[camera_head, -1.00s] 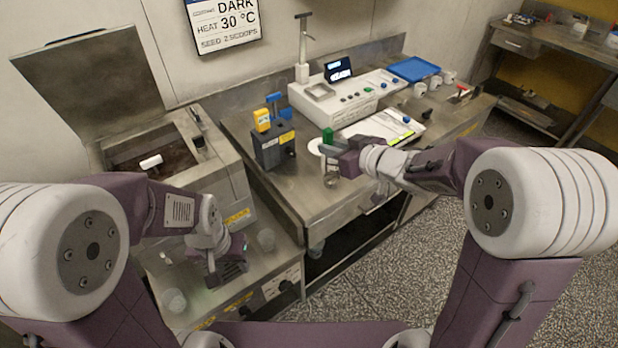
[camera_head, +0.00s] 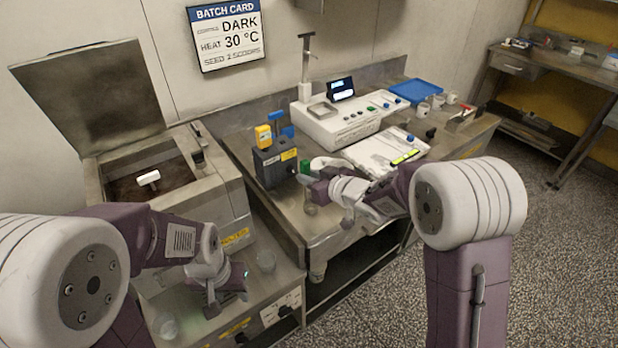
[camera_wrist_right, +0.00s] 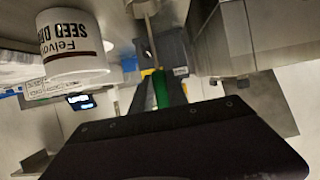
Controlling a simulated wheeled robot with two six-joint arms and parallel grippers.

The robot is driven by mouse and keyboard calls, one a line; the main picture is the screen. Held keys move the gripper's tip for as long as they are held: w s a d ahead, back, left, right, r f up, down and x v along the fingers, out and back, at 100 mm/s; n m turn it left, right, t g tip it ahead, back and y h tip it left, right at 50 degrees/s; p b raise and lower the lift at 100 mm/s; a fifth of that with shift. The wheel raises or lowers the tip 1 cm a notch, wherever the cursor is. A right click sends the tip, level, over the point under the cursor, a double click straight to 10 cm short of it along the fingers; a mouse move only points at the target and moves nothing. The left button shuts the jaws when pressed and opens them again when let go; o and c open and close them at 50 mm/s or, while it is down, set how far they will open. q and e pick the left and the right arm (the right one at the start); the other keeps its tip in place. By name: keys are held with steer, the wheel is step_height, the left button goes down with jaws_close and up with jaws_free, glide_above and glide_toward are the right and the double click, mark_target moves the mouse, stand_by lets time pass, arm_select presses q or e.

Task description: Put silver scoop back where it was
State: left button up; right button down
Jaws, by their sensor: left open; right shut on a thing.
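My right gripper (camera_head: 316,188) is shut on the silver scoop, whose green handle (camera_head: 306,168) stands up beside the fingers. Its small cup (camera_head: 310,209) shows below the gripper, over the steel counter. In the right wrist view the green handle (camera_wrist_right: 161,88) and a thin metal rod (camera_wrist_right: 150,35) show in front of the jaws. A dark holder block (camera_head: 270,174) stands just left of the scoop, apart from it, with a yellow handle (camera_head: 263,136) and a blue handle (camera_head: 275,119) at it. My left gripper (camera_head: 226,300) is open and empty, low over the left machine's front shelf.
A white pot with "SEED" lettering (camera_wrist_right: 75,50) is close to the right gripper. A white control unit (camera_head: 335,125), a clipboard-like white panel (camera_head: 385,152) and a blue tray (camera_head: 415,90) lie farther right. An open tank (camera_head: 225,190) stands left, its lid raised.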

steer(key=shift+f, duration=0.1)
steer(key=c, duration=1.3)
jaws_free()
steer(key=shift+f, duration=0.1)
